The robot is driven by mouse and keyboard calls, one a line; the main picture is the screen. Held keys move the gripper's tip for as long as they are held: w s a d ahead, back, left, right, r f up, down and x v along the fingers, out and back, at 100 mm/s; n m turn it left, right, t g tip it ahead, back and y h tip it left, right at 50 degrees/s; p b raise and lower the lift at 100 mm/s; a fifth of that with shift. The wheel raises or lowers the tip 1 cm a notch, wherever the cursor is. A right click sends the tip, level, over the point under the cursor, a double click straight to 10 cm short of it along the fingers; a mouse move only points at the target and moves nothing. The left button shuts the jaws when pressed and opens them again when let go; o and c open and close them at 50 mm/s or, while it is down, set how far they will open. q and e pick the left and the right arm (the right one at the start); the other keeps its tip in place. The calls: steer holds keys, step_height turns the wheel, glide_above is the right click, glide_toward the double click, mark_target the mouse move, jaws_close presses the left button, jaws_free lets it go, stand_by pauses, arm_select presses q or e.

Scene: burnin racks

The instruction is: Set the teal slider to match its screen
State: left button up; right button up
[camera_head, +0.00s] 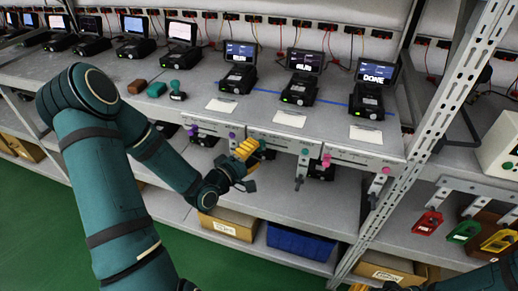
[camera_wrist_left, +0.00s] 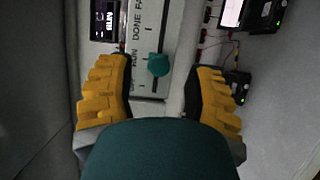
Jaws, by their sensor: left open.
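My left gripper (camera_head: 246,151) is open at the front edge of the shelf, by the left end of the middle label panel (camera_head: 284,145). In the left wrist view its yellow fingers (camera_wrist_left: 158,95) stand on either side of the teal slider knob (camera_wrist_left: 158,65), apart from it. The knob sits beside the word RUN on a panel also marked DONE. A small screen (camera_wrist_left: 104,20) beside that panel reads RUN. In the head view the gripper mostly hides this knob. My right gripper (camera_head: 358,287) barely shows at the bottom edge.
Testers with screens stand on the shelf; the middle one (camera_head: 302,75) seems to read RUN and the right one (camera_head: 374,90) DONE. A metal post (camera_head: 425,130) stands to the right.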

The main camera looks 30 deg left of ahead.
arm_select(q)
steer(key=shift+s+a, duration=0.2)
steer(key=shift+s, duration=1)
steer(key=shift+s+a, duration=0.15)
steer(key=shift+s, duration=1)
steer(key=w+d+f+m+g+h+b, duration=0.1)
steer(key=d+f+m+g+b, duration=0.1)
steer(key=d+f+m+g, duration=0.9)
steer(key=s+d+f+m+g, duration=0.3)
steer(key=s+d+f+g, duration=0.1)
steer(key=s+d+f, duration=0.6)
step_height(320, 180, down, 3)
steer(key=shift+d+r+g+b, duration=0.1)
steer(key=shift+d+g+b, duration=0.25)
steer(key=shift+d, duration=0.7)
steer(key=shift+s, duration=0.1)
